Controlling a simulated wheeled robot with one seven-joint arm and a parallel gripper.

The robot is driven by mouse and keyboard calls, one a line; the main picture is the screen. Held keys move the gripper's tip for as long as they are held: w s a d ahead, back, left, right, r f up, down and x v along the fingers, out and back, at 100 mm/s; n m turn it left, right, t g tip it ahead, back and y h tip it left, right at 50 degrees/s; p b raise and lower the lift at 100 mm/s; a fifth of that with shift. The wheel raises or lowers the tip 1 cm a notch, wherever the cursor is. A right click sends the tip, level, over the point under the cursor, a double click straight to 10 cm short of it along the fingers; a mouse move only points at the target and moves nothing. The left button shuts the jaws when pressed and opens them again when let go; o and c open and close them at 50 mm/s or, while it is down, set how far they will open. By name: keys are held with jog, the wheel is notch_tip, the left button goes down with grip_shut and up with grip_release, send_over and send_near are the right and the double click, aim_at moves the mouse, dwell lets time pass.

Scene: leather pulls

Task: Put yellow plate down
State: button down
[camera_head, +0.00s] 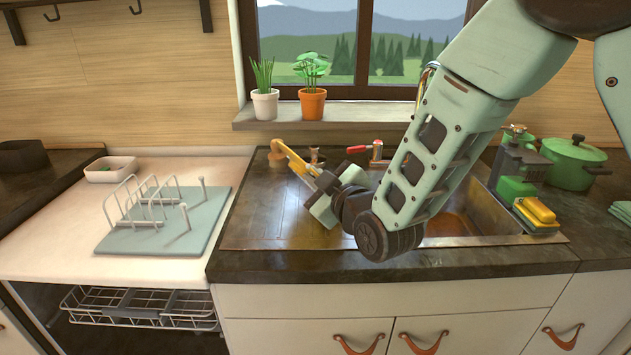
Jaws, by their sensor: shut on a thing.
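The yellow plate (290,157) shows nearly edge-on, tilted, over the left part of the metal sink unit (262,215). My gripper (318,182) is shut on the plate's lower right edge. The arm comes in from the upper right. The plate appears to be above the drainboard, but I cannot tell its exact height. Parts of my gripper's fingers are hard to make out.
A drying rack (170,222) with wire holders stands on the white counter at left. A red-handled faucet (376,150) is behind my gripper. A sponge (536,213), soap dispenser (516,172) and green pot (573,163) stand at right. Potted plants line the sill.

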jog(key=shift+f, duration=0.4)
jog(key=shift+f, duration=0.1)
jog(key=shift+f, duration=0.15)
jog(key=c, duration=1.6)
grip_release()
